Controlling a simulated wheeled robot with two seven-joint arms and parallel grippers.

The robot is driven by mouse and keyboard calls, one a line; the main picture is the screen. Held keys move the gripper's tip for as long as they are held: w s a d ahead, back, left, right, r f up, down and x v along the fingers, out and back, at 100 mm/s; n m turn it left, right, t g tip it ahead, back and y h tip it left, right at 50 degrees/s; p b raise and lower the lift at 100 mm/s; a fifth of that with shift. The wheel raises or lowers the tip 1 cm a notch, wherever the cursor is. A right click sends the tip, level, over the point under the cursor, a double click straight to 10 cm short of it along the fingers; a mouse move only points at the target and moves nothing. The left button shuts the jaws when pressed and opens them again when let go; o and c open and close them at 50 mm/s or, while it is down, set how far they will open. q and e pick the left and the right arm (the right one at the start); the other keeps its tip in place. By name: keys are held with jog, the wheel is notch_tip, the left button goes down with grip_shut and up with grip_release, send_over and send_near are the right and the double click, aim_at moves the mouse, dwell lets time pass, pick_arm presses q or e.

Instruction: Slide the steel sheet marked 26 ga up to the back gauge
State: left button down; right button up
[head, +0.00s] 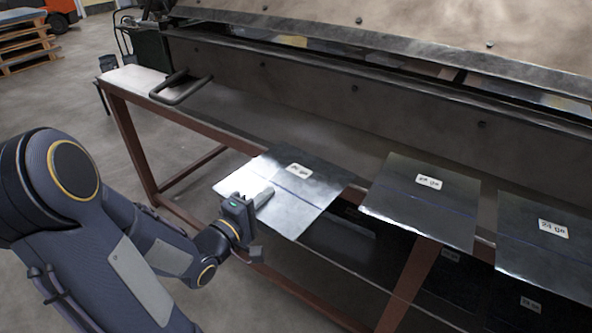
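Three flat steel sheets lie in a row on the bench, each with a white label and a blue line. The left sheet (302,189) has a small label, possibly 26 ga, that I cannot read surely. The middle sheet (411,205) has a blurred label. The right sheet (540,252) seems to read 24 ga. My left gripper (259,203) is at the left sheet's front-left edge, with a pale finger over the sheet. Whether it grips the sheet is unclear. My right gripper is out of view. I cannot pick out the back gauge for certain.
A long folding machine (330,90) runs behind the sheets, with a dark gap under its upper beam. A metal handle (180,87) sticks out at its left end. The bench top (135,80) is bare at the left. Wooden pallets (25,45) stand far left.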

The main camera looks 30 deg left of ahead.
pick_arm(q)
jog(key=s+p, duration=0.1)
jog(key=s, duration=0.9)
jog(key=shift+s+a, duration=0.15)
jog(key=shift+a, duration=0.2)
